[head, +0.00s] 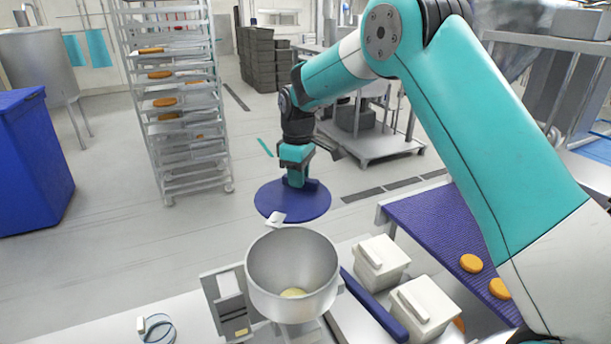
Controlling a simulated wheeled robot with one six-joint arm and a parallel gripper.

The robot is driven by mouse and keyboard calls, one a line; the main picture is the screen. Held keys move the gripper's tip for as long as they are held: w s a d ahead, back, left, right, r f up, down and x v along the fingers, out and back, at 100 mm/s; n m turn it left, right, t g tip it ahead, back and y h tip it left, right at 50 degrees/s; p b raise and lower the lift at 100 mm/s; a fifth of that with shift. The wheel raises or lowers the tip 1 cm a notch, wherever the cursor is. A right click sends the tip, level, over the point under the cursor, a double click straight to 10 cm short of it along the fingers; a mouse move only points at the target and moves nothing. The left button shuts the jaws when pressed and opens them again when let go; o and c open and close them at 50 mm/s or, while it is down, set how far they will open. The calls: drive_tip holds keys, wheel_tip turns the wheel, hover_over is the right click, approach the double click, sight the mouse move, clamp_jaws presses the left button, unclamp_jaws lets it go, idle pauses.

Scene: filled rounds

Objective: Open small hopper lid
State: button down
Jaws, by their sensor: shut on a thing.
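The small hopper (264,275) is a grey metal bowl on the machine at the front middle. Its top is uncovered, and a little pale yellow filling (293,293) shows at the bottom. A round, flat dark blue lid (275,206) is above and behind the hopper, with a light tab at its front edge near the rim. My gripper (296,178) is shut on the lid's raised handle, coming from above. The fingertips are partly hidden by the handle. I cannot tell whether the lid's tab touches the hopper rim.
Two white lidded boxes (384,262) stand right of the hopper beside a blue bar (375,306). A blue conveyor (437,222) with orange rounds (471,263) runs at right. A tray rack (180,105) and blue bin (35,165) stand behind at left.

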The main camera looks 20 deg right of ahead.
drive_tip(key=shift+w+r, duration=0.1)
drive_tip(key=shift+w, duration=0.05)
idle(0.3)
drive_tip(key=c, duration=1)
unclamp_jaws()
drive_tip(key=shift+a, duration=0.1)
wheel_tip(320, 180, up, 17)
drive_tip(key=b, duration=0.3)
drive_tip(key=shift+r+b, duration=0.15)
drive_tip(key=shift+b, duration=0.15)
drive_tip(key=s+a+f+y+b, duration=0.1)
drive_tip(key=s+f, duration=0.4)
drive_tip(key=s, duration=0.7)
drive_tip(key=s+a+f+m+y+b, duration=0.1)
drive_tip(key=s+a+f+b, duration=0.2)
drive_tip(key=s, duration=0.9)
drive_tip(key=s+a+f+m+y+b, duration=0.1)
drive_tip(key=s+a+f, duration=0.3)
drive_tip(key=s+f, duration=0.4)
drive_tip(key=s+y+b, duration=0.1)
drive_tip(key=s, duration=0.4)
drive_tip(key=shift+f+b, duration=0.3)
